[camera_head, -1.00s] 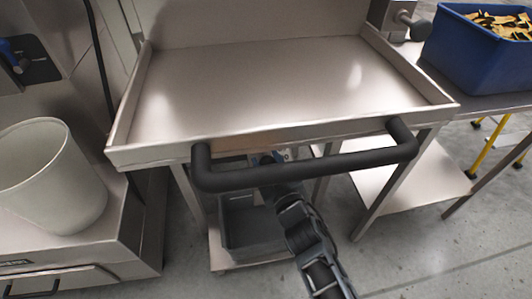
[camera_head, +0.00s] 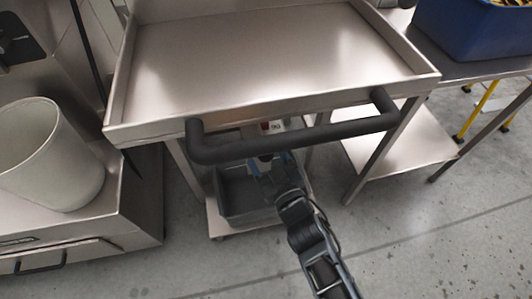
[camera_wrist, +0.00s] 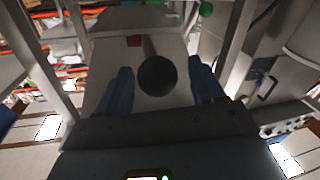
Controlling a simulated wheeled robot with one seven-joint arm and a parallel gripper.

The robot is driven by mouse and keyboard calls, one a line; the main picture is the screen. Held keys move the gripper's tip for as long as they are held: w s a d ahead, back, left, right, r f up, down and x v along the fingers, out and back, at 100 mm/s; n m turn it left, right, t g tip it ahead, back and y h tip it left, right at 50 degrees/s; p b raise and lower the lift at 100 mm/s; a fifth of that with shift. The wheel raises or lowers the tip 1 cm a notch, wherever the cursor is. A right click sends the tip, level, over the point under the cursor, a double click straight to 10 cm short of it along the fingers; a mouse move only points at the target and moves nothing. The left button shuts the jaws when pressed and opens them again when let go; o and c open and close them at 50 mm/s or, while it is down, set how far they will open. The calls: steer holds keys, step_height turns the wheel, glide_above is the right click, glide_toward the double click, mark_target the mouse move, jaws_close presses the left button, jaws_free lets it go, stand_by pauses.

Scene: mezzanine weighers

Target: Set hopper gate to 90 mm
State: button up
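In the wrist view a dark round knob (camera_wrist: 156,76) sits at the end of a rod on a pale metal plate (camera_wrist: 110,60), which is likely part of the hopper gate. A small red mark (camera_wrist: 134,41) is beside the rod. My gripper (camera_wrist: 160,84) is open, with one blue finger on each side of the knob and a gap to each. In the head view my gripper (camera_head: 268,160) is under the front edge of a steel tray (camera_head: 260,55), behind its black bar handle (camera_head: 290,139). The knob cannot be made out there. No readable scale shows.
A grey bin (camera_head: 232,195) stands on the shelf below the tray. A white bucket (camera_head: 50,155) stands at left on a steel cabinet. A blue crate (camera_head: 470,35) is on the right table. Open floor (camera_head: 420,235) lies at the lower right.

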steer(key=shift+d, duration=0.1)
steer(key=p+v, duration=0.1)
steer(key=v, duration=0.6)
steer(key=shift+s+d+p, duration=0.15)
steer(key=shift+s+p, duration=0.2)
steer(key=shift+p, duration=0.05)
